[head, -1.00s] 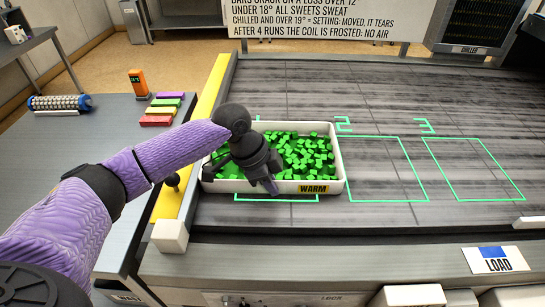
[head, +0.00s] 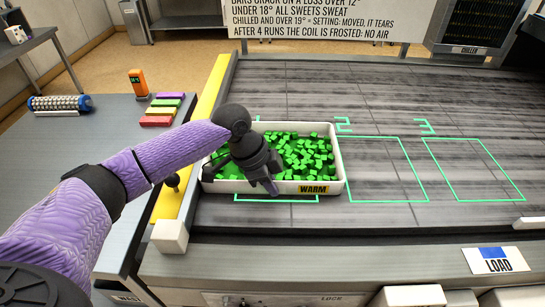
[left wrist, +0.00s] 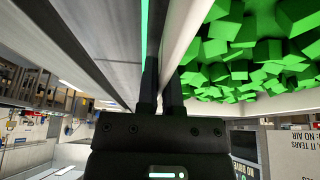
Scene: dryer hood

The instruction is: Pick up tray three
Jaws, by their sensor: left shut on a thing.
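A white tray (head: 331,189) full of green cubes stands on the grey slatted bed, over the first green outline at the left. Its front wall carries a yellow label reading WARM. My left gripper (head: 272,188) reaches down over the tray's front wall and is shut on it. In the left wrist view the fingers (left wrist: 162,88) close on the white tray wall (left wrist: 182,45), with the green cubes on one side. The green outlines marked 2 (head: 385,168) and 3 (head: 473,168) are empty. My right gripper is not in view.
A yellow strip (head: 205,110) and a small black knob (head: 172,181) lie left of the bed. The left side table holds an orange meter (head: 138,83), coloured bars (head: 162,108) and a ribbed cylinder (head: 60,103). A sign stands behind.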

